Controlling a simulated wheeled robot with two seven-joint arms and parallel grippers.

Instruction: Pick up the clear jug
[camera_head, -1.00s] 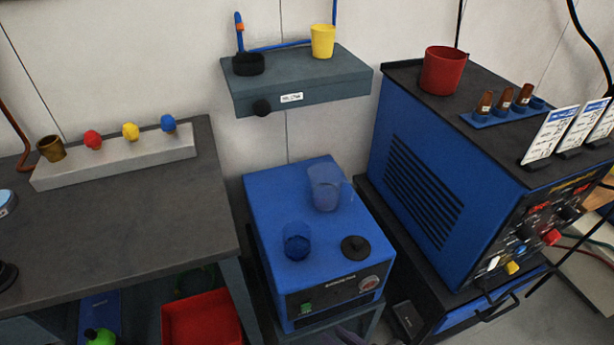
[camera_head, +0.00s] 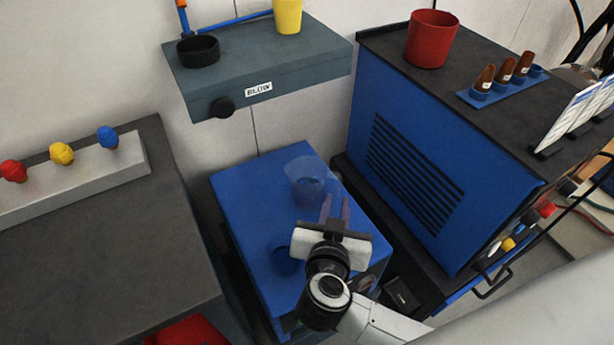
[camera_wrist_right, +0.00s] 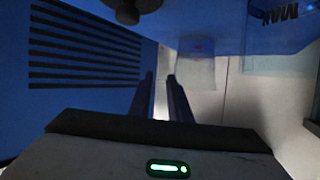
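The clear jug (camera_head: 304,180) is a see-through, bluish vessel standing upright on top of the blue box (camera_head: 243,205), toward its back. My right gripper (camera_head: 335,208) is just in front of the jug and slightly to its right, with its two fingers apart and nothing seen between them. In the right wrist view the fingers (camera_wrist_right: 160,82) show a gap, and a pale translucent shape (camera_wrist_right: 197,72), likely the jug, is beyond them. I cannot tell whether the gripper touches the jug. My left gripper is not in view.
A large vented blue machine (camera_head: 400,185) rises close on the right. A grey shelf (camera_head: 260,65) is behind, and a dark table (camera_head: 100,240) is at left.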

